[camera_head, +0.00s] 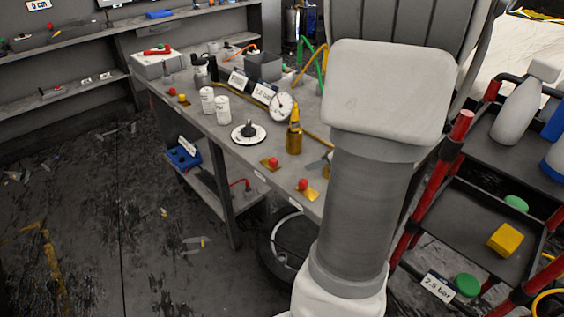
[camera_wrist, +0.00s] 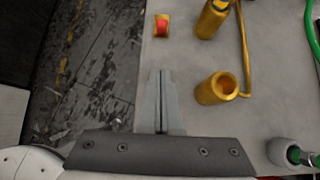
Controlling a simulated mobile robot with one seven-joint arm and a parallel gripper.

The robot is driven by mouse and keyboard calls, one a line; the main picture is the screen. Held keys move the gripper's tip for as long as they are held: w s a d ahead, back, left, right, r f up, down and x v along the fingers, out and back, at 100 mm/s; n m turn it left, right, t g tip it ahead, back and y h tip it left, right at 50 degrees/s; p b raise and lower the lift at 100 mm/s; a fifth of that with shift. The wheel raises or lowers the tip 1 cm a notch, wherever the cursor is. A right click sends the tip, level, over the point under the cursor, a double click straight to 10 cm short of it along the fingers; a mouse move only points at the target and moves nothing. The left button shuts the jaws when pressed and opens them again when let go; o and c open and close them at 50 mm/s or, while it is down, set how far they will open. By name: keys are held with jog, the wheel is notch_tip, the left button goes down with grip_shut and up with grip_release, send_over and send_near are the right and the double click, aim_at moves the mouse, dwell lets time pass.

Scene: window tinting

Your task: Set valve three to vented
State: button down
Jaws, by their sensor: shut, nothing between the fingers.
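Several small valves with red knobs on yellow bases sit along the bench's front edge. In the head view, one valve (camera_head: 271,163) is near the middle and another valve (camera_head: 304,187) is nearer to me. Two smaller red and yellow fittings stand at the far left end. I cannot read which one is valve three or its setting. In the wrist view, a red-topped valve (camera_wrist: 162,27) lies ahead of my gripper (camera_wrist: 160,76), apart from it. My gripper is shut and empty above the bench edge. My arm hides part of the bench in the head view.
A brass cylinder (camera_wrist: 224,84) is right of my gripper. A red-railed cart (camera_head: 466,205) stands at right. The floor at left is mostly open.

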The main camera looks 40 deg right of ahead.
aim_at(272, 158)
jog(key=shift+f, duration=0.1)
jog(key=b+x, duration=0.2)
jog(key=x, duration=0.7)
jog(key=shift+s+a+b, duration=0.1)
jog(key=shift+b, duration=0.2)
jog(key=w, duration=0.3)
jog(key=shift+w+a+f, duration=0.15)
jog(key=shift+w+f, duration=0.1)
jog(key=shift+w, duration=0.7)
jog(key=shift+w+a, duration=0.2)
jog(key=shift+w, duration=1.55)
jog(key=shift+r, duration=0.1)
